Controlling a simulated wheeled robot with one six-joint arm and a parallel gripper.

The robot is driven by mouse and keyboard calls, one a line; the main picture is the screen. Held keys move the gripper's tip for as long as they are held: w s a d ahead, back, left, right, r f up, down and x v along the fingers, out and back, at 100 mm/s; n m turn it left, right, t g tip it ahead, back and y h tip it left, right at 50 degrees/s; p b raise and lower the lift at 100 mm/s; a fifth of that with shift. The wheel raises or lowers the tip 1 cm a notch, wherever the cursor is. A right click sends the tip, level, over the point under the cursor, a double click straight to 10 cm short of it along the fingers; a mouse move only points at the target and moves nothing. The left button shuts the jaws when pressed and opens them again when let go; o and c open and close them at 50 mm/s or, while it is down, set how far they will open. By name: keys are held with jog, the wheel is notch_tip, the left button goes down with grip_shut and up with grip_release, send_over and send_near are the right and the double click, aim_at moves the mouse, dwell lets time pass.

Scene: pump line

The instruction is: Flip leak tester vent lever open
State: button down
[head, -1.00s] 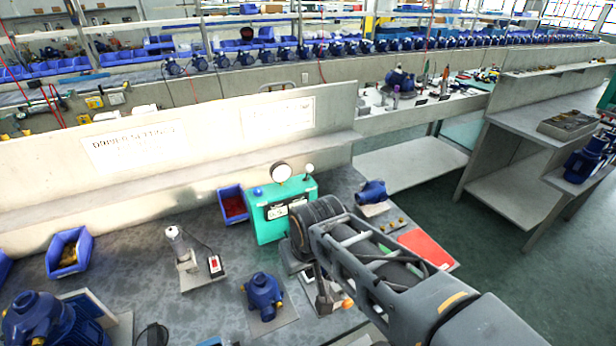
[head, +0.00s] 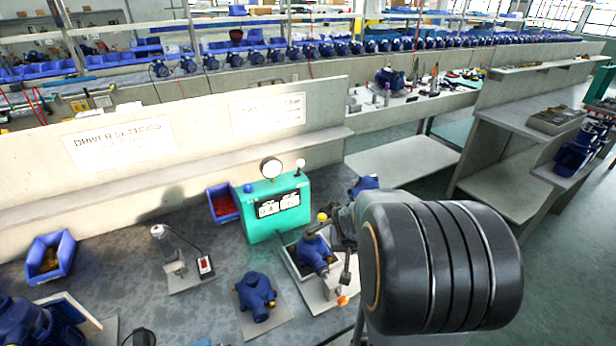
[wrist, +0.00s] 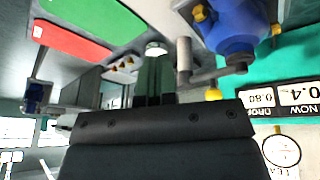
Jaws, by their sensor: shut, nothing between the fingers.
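The leak tester is a teal box (head: 275,210) with a round gauge (head: 271,167) and a two-window display. A lever with a white ball knob (head: 300,163) stands up at its top right corner in the head view. In the wrist view the display (wrist: 284,97) and gauge (wrist: 281,150) appear upside down at the right; I cannot make out the ball-knob lever there. My gripper (wrist: 155,83) is shut and empty, its dark green fingers beside a grey bar handle (wrist: 185,55).
A blue pump (head: 313,252) sits in a fixture in front of the tester; it is also in the wrist view (wrist: 235,25). Another blue pump (head: 256,293) stands to the left. A blue bin (head: 223,204) is left of the tester. A red mat (wrist: 72,41) lies on the bench.

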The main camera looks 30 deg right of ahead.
aim_at(299, 168)
jog(key=w+d+f+m+t+b, duration=0.2)
jog(key=w+d+f+m+t, duration=0.3)
jog(key=w+d+t, duration=0.45)
jog(key=a+r+m+t+y, duration=0.2)
jog(key=a+r+t+y, duration=0.1)
jog(key=r, duration=0.3)
jog(key=w+a+r+m+t+y, duration=0.1)
jog(key=a+r+m+t+y, duration=0.1)
jog(key=a+r+t+y, duration=0.1)
jog(key=shift+w+a+r+t+y, duration=0.3)
jog(key=shift+r+t+y, duration=0.2)
jog(key=shift+r+t, duration=0.65)
jog(key=shift+r+g, duration=0.25)
jog(key=shift+g, duration=0.15)
jog(key=p+x, duration=0.2)
jog(key=x, duration=1.2)
jog(key=shift+r, duration=0.1)
